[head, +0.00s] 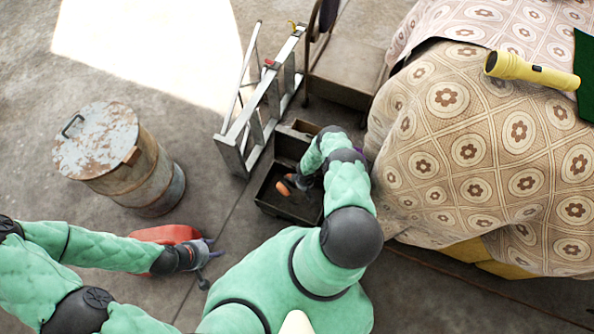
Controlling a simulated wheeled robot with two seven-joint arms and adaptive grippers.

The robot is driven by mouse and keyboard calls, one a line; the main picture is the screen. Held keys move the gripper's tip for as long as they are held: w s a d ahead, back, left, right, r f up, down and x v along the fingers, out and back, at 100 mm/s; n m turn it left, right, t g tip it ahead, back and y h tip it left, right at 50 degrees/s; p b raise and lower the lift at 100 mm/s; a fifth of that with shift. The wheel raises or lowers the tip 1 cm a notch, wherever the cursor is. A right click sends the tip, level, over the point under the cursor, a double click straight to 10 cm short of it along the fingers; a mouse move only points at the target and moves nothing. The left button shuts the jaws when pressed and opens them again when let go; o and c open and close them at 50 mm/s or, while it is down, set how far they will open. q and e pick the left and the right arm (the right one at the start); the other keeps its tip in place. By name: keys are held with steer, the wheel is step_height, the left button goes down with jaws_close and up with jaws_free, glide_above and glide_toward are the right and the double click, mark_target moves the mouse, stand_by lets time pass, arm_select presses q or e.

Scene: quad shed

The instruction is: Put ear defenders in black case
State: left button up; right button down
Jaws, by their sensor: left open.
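The black case (268,208) is an open dark box on the floor in the middle of the head view, below the stepladder. A small orange thing (283,188), perhaps part of the ear defenders, shows inside its outline beside my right gripper (297,182). My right arm reaches over the case and hides much of it. I cannot tell whether the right gripper holds the orange thing. My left gripper (209,262) is open and empty, low over the floor to the left of the case, beside a red object (166,235) partly hidden by my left arm.
A rusty drum (130,170) stands at the left. A metal stepladder (262,105) and a brown chair (345,72) stand behind the case. A cloth-covered table (480,150) with a yellow flashlight (530,72) fills the right. Floor between drum and case is clear.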

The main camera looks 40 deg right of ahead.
mark_target(304, 196)
step_height(304, 196, down, 10)
steer(key=b, duration=0.7)
steer(key=shift+r+b, duration=0.15)
steer(key=shift+b, duration=0.15)
steer(key=shift+r, duration=0.1)
steer(key=c, duration=1.3)
jaws_free()
step_height(304, 196, up, 12)
steer(key=p, duration=1)
steer(key=shift+s+a, duration=0.1)
steer(key=shift+a, duration=0.1)
